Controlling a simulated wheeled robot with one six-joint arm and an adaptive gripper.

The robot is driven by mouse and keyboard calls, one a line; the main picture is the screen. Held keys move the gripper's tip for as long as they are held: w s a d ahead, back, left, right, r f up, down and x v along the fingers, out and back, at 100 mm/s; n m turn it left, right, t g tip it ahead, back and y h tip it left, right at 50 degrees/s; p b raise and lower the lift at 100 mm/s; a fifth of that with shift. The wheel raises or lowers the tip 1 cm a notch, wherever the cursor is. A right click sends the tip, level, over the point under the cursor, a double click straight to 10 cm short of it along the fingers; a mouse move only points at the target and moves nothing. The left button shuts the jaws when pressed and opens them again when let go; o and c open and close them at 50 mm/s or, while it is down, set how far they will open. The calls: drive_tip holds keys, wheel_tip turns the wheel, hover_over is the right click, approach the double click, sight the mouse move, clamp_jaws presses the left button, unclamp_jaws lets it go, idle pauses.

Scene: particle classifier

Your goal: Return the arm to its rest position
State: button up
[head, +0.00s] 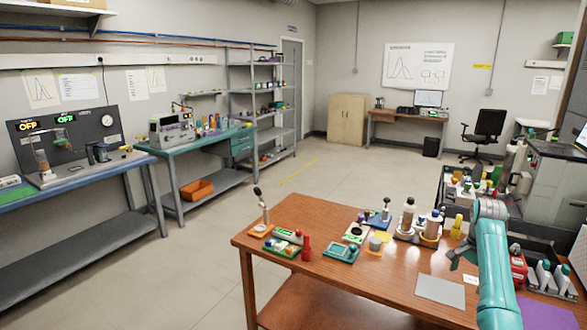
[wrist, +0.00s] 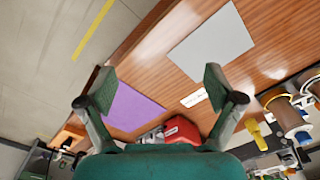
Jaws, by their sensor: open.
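My teal arm (head: 492,270) reaches over the right side of the wooden table in the head view. My gripper (head: 462,258) shows there as dark fingers above the table top, partly hidden by the arm. In the wrist view my gripper (wrist: 158,85) is open, its two fingers wide apart. Nothing is between them; the wooden table top and a purple sheet (wrist: 132,106) lie beyond. A grey sheet (wrist: 212,44) lies flat past the right finger, and it also shows in the head view (head: 440,289).
The wooden table (head: 400,265) carries bottles in a holder (head: 420,232), a green tray (head: 283,244), a teal device (head: 342,250) and a red box (head: 518,270). Loaded black trays stand at the right. Workbenches line the left wall. The floor between (head: 200,260) is clear.

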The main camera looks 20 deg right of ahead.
drive_tip(key=a+f+n+t+h, duration=0.1)
drive_tip(key=a+f+n+t, duration=0.1)
drive_tip(key=a+f, duration=0.8)
drive_tip(key=a+f+n+t+h, duration=0.15)
drive_tip(key=a+f, duration=0.45)
drive_tip(key=f, duration=0.8)
drive_tip(key=s+a+f+n+t, duration=0.1)
drive_tip(key=s+a+f+n, duration=0.1)
drive_tip(key=s+a+f, duration=0.5)
drive_tip(key=s+a+f+n+t, duration=0.2)
drive_tip(key=s+a+n, duration=0.15)
drive_tip(key=a, duration=0.65)
drive_tip(key=s+a+r+n+t, duration=0.2)
drive_tip(key=s+a+r, duration=0.1)
drive_tip(key=s+a, duration=0.5)
drive_tip(key=s+a+r+n+t, duration=0.2)
drive_tip(key=s+a, duration=0.3)
drive_tip(key=s, duration=0.6)
drive_tip(key=s+a+r+n+t+y, duration=0.1)
drive_tip(key=s+a+r+n+t, duration=0.1)
drive_tip(key=s+r, duration=0.5)
drive_tip(key=s+a+r+n+t+y, duration=0.1)
drive_tip(key=s+r, duration=0.7)
drive_tip(key=r, duration=0.8)
drive_tip(key=a+n+t, duration=0.1)
drive_tip(key=a+n, duration=0.1)
drive_tip(key=a, duration=0.1)
drive_tip(key=shift+s+y, duration=0.15)
drive_tip(key=shift+y, duration=0.2)
